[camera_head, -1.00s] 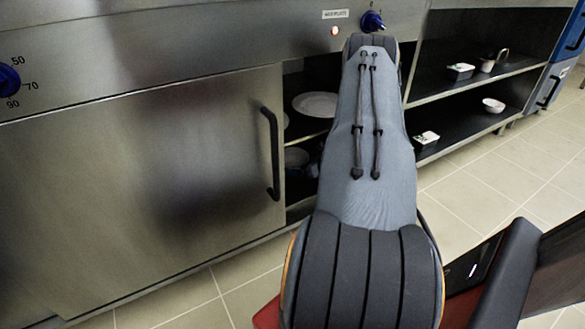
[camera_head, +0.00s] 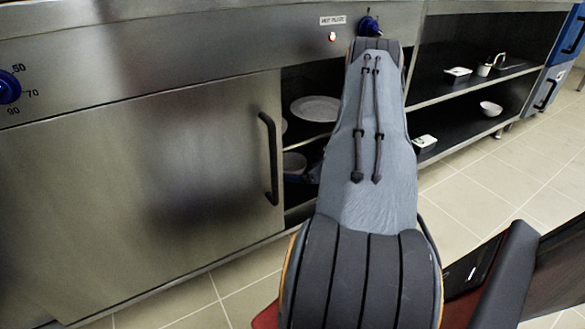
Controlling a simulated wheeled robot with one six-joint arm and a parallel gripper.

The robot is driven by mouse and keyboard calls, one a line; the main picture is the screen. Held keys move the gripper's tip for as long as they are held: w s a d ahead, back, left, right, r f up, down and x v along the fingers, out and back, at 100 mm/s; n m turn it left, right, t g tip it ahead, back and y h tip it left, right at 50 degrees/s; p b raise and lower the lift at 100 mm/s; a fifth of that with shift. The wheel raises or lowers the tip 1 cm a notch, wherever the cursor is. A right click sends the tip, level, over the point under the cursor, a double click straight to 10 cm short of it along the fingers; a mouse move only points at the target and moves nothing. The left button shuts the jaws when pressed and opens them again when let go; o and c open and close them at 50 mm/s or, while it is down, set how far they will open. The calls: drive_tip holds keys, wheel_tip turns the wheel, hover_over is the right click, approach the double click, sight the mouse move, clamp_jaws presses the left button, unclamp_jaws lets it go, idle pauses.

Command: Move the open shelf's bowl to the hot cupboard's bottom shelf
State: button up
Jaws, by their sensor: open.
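A white bowl (camera_head: 490,108) sits on the lower level of the open shelf (camera_head: 468,131), at the right. The hot cupboard (camera_head: 140,160) is at the left, its front door slid so that an opening shows beside the door handle. My arm reaches forward across the middle and covers part of the opening. My gripper is hidden beyond the arm.
Another tub (camera_head: 424,141) lies on the lower level, left of the bowl. A blue-fronted unit (camera_head: 560,60) stands far right. Tiled floor (camera_head: 480,190) is clear before the shelf.

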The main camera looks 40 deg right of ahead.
drive_tip(key=p+v, duration=0.3)
drive_tip(key=v, duration=0.7)
